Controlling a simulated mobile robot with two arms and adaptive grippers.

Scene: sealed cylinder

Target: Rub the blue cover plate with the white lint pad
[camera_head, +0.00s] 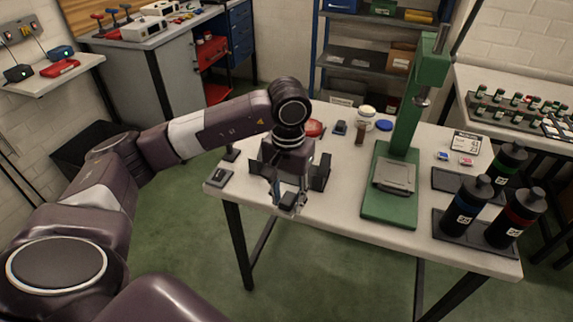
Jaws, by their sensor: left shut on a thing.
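My left gripper (288,197) is over the front left of the white workbench (330,215), pointing down near its front edge. It is shut on a small dark thing, mostly hidden by the fingers; I cannot tell what it is. I cannot make out a white lint pad. My right gripper is not in view.
A tall green press (405,130) stands right of the gripper. Dark bottles (463,208) stand in a black tray at the right. A black upright-sided fixture (320,172) is close beside the gripper. A red round piece (315,128) lies behind it. The bench's front middle is clear.

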